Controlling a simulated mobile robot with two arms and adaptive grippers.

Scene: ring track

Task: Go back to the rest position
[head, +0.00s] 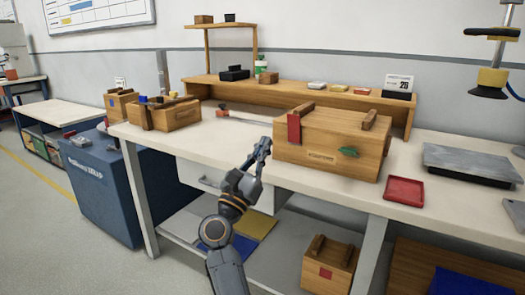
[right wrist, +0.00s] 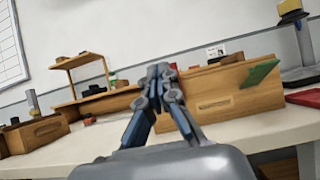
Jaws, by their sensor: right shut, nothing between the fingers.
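My right gripper (head: 262,148) is shut and empty at the front edge of the workbench (head: 330,205), just left of a large wooden box (head: 318,155). In the right wrist view its fingers (right wrist: 160,75) meet at the tips, with the box (right wrist: 225,98) behind and to the right. I cannot tell from the views whether the fingers touch the box. The box has a red tab (head: 294,127) and a green leaf-shaped piece (head: 348,152) on its front. My left gripper is not in view.
A red tray (head: 404,191) and a grey plate (head: 470,163) lie to the right on the bench. An open wooden toolbox (head: 172,115) stands at the left. A small wooden box (head: 328,266) is on the lower shelf. A blue cabinet (head: 95,185) stands left. Floor at front left is clear.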

